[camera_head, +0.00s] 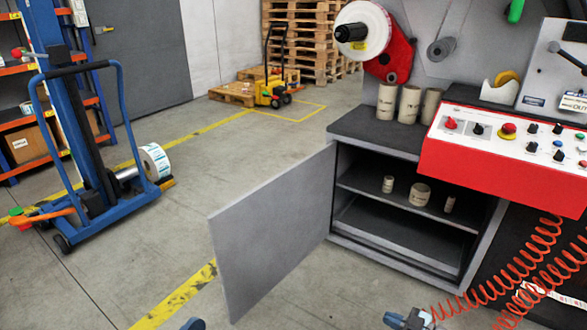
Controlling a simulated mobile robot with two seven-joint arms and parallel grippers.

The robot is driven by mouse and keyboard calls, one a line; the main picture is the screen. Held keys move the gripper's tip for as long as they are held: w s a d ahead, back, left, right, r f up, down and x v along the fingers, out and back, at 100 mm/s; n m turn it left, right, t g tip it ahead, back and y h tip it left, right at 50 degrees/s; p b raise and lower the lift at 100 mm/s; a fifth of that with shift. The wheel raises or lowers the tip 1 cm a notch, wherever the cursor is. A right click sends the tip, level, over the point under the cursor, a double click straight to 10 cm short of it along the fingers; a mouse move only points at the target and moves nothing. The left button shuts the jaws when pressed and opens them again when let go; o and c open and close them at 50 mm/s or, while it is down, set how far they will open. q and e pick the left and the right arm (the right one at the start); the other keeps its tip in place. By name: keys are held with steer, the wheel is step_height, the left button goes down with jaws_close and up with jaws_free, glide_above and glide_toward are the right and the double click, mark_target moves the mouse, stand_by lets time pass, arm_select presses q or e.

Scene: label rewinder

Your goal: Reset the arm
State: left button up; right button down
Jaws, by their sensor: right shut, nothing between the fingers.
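My right gripper (408,319) shows at the bottom edge, in front of the cabinet and left of the orange coiled hoses. It is shut and empty, and most of its arm is cut off by the frame. A small dark blue piece at the bottom left of centre looks like a tip of my left arm; its jaws cannot be made out. The grey cabinet door (272,235) stands wide open. Inside the cabinet, several cardboard cores (420,194) stand on the upper shelf.
Three cores (409,104) stand on the cabinet top beside the red control panel (505,150). Orange coiled hoses (540,255) hang at the right. A blue roll lifter (85,150) with a label roll (155,162) stands left. Pallets (305,40) stand behind. The middle floor is clear.

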steer(key=s+a+r+m+t, duration=0.1)
steer(key=s+a+r, duration=0.3)
steer(key=s+r, duration=0.45)
steer(key=s+a+r+m+t+h, duration=0.1)
steer(key=s+a+r+t, duration=0.15)
steer(key=s+r, duration=0.65)
steer(key=s+a+r+m+t, duration=0.1)
steer(key=s+a+r, duration=0.3)
steer(key=s+r, duration=0.5)
steer(key=w+a+r+m+t+h, duration=0.2)
steer(key=w+a+r+m+t, duration=0.2)
steer(key=r+m, duration=0.2)
arm_select(q)
steer(key=s+a+r+g+y+p, duration=0.4)
steer(key=a+r+g+y+p, duration=0.1)
steer(key=p, duration=3.2)
steer(key=shift+a+r+g+y, duration=0.15)
steer(key=shift+a+g+y, duration=0.35)
steer(key=shift+a+g, duration=0.7)
arm_select(e)
steer(key=s+d+r+g+h, duration=0.3)
steer(key=d+r+g+h, duration=0.1)
steer(key=d+g+h, duration=0.2)
steer(key=shift+s+d+r+g, duration=0.4)
steer(key=shift+d+g, duration=0.35)
steer(key=shift+d, duration=0.15)
